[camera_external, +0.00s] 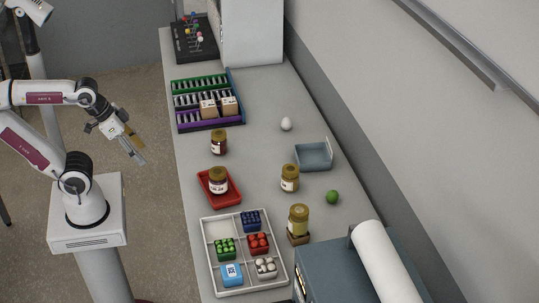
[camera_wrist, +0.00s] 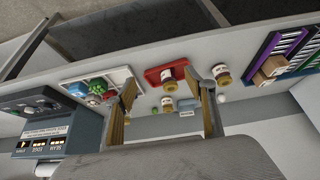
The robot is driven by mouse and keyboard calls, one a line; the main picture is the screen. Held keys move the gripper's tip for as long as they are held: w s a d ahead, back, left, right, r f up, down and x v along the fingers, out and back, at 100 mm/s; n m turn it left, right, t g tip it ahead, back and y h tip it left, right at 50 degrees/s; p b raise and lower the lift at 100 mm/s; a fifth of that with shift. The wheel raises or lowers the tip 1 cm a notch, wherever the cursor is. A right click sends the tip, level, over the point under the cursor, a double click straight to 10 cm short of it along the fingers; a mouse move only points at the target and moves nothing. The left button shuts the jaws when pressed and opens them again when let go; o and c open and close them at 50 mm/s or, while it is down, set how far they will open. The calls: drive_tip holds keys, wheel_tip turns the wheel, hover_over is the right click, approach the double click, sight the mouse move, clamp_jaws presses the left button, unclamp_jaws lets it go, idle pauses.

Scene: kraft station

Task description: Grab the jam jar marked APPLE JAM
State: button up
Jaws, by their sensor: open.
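Several jam jars with tan lids stand on the long grey table. One dark jar (camera_external: 219,142) stands below the slotted rack, and another dark jar (camera_external: 219,182) stands on a red tray (camera_external: 205,190). A golden jar (camera_external: 290,180) stands to their right. The label words are too small to read, so I cannot tell which is APPLE JAM. My gripper (camera_external: 136,150) is open and empty, left of the table's edge. In the wrist view, jars and the red tray (camera_wrist: 154,77) show between and beyond the gripper's fingers (camera_wrist: 170,98).
A white compartment tray (camera_external: 211,228) holds several coloured boxes. A grey-blue bin (camera_external: 314,156), a white egg (camera_external: 286,124) and a green fruit (camera_external: 332,197) lie right. A slotted rack (camera_external: 203,101) stands behind. A blue-grey machine (camera_external: 335,272) stands at the front right.

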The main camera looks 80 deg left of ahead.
drive_tip(key=shift+o, duration=0.6)
drive_tip(key=shift+w, duration=0.1)
drive_tip(key=w+d+t+h, duration=0.1)
drive_tip(key=w+d+t, duration=0.15)
drive_tip(key=w, duration=1.05)
drive_tip(key=w+d+t, duration=0.2)
drive_tip(key=w+d, duration=0.1)
drive_tip(key=w, duration=1)
drive_tip(key=w+f+n+t, duration=0.15)
drive_tip(key=w+f, duration=0.25)
drive_tip(key=w, duration=0.4)
drive_tip(key=t+y, duration=0.2)
drive_tip(key=y, duration=0.1)
approach(290, 178)
wheel_tip(290, 178, up, 3)
drive_tip(key=w+a, duration=0.2)
drive_tip(key=a, duration=0.1)
drive_tip(key=shift+w+a+f+n+t+y, duration=0.1)
drive_tip(key=shift+w+f+n+t+y, duration=0.3)
drive_tip(key=shift+f, duration=0.4)
drive_tip(key=shift+w, duration=0.1)
drive_tip(key=shift+x, duration=1.25)
